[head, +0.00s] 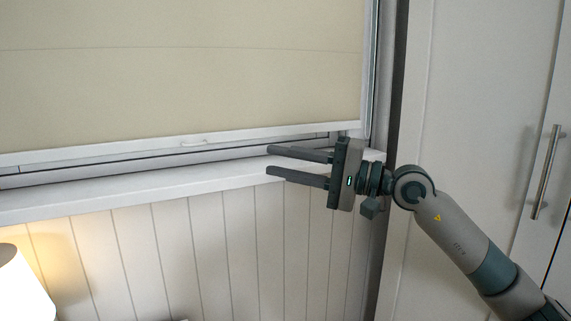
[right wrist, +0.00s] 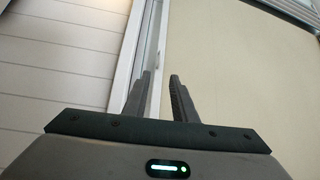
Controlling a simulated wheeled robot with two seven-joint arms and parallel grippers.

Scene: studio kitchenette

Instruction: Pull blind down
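The beige blind (head: 190,50) covers most of the window in the head view. Its white bottom bar (head: 100,149) hangs a little above the sill, with a small pull handle (head: 195,142) near its middle. My right gripper (head: 268,160) is open and empty. Its fingers point left, to the right of the handle and slightly lower in the picture, in front of the sill area. In the right wrist view, the open fingers (right wrist: 160,78) appear across the bar, with the blind (right wrist: 240,75) on the right. No contact with the bar is clear. My left gripper is out of view.
The white window sill (head: 120,198) runs below the blind, above panelled wall (head: 190,250). A lit lamp (head: 22,285) stands at the lower left. A tall cabinet (head: 470,110) with a metal handle (head: 547,170) is at the right.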

